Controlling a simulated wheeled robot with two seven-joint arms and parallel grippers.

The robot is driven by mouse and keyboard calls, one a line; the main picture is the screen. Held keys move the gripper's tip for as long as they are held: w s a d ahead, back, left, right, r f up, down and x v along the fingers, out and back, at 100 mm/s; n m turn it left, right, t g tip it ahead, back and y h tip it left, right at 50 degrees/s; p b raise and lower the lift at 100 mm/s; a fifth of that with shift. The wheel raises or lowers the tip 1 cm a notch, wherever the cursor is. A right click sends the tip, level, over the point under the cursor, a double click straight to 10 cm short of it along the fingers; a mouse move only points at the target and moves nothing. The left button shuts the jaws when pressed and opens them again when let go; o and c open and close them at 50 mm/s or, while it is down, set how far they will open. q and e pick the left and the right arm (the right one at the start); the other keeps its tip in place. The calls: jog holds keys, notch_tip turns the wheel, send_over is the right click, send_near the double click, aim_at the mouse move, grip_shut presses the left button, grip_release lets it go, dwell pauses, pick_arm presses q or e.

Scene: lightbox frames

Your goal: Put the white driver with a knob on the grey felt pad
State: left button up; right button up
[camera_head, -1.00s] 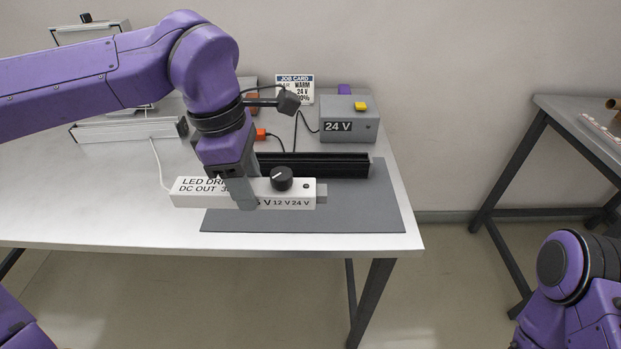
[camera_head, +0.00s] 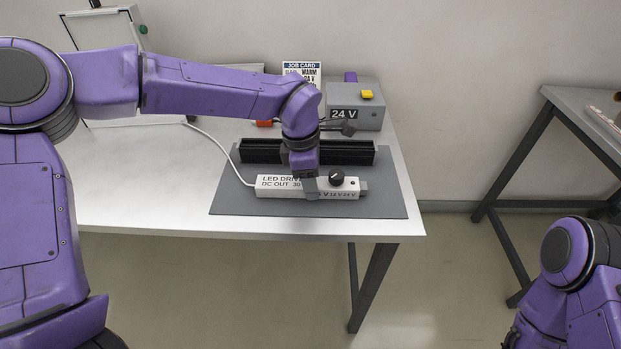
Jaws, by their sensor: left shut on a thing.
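The white driver (camera_head: 277,190) is a long white box with a black knob (camera_head: 337,177) and printed text. A white cable runs from its left end. It lies lengthwise over the front part of the grey felt pad (camera_head: 232,205), apparently resting on it or very close above it. My left gripper (camera_head: 311,190) comes down from above and is shut on the driver near its middle, hiding part of the print. My right arm shows at the lower right, but its gripper is out of view.
A black finned bar (camera_head: 350,153) lies along the pad's back, behind the driver. A grey 24 V box (camera_head: 352,108) with a yellow button and a job card (camera_head: 302,69) stand behind. The table (camera_head: 150,190) is clear at left. A second table (camera_head: 585,112) stands right.

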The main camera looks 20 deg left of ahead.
pick_arm(q)
jog(key=shift+s+r, duration=0.1)
jog(key=o, duration=1.2)
jog(key=r, duration=0.4)
jog(key=a+r, duration=0.1)
jog(key=r, duration=0.7)
jog(key=shift+s+a+p, duration=0.25)
jog(key=shift+a+p, duration=0.05)
jog(key=shift+a, duration=0.05)
